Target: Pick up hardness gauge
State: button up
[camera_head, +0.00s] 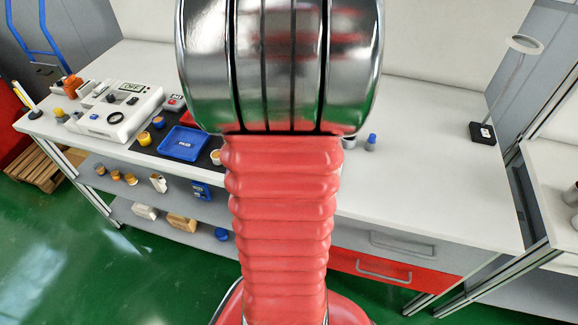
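I cannot tell for certain which thing is the hardness gauge. A white bench instrument (118,110) with a small display and a round dark ring stands at the left end of the white bench. Small items on and around the bench are too small to identify. My own arm, with a red bellows and a chrome joint, fills the middle of the view and hides the centre of the bench. My gripper is not in view.
A blue tray (183,143) with a small item lies on a dark mat. A grey piece with a blue top (371,141) stands right of my arm. A ring-topped stand (483,133) is farther right. The bench (420,185) between them is clear. Shelves and drawers lie below.

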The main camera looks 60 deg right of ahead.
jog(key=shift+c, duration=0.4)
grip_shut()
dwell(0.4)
